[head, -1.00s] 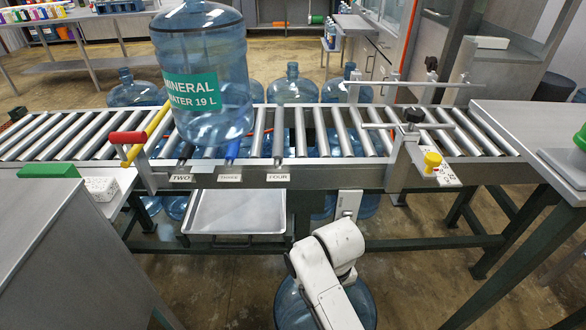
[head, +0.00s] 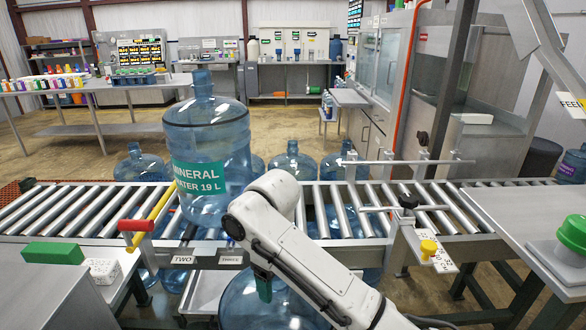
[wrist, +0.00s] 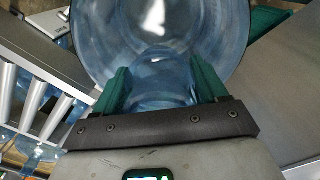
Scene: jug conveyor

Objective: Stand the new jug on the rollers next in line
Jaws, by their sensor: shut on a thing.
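The jug in my gripper (head: 263,287) is clear blue (head: 236,305). It hangs in front of the conveyor, below roller height, and its lower part is cut off. In the wrist view the green fingers (wrist: 165,88) are shut on both sides of its neck, and its wide body (wrist: 200,35) lies beyond. Another blue jug, labelled Mineral Water 19 L (head: 215,140), stands upright on the rollers (head: 340,205), behind the TWO (head: 182,259) and THREE (head: 231,260) tags. My arm hides the rollers to the right of that jug and the conveyor edge there.
A yellow bar (head: 161,203) and a red-handled lever (head: 136,226) are left of the standing jug. A clamp frame with a black knob (head: 408,202) crosses the rollers at right. Steel tables flank me at left (head: 70,290) and right (head: 520,215). More jugs stand behind the conveyor (head: 293,163).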

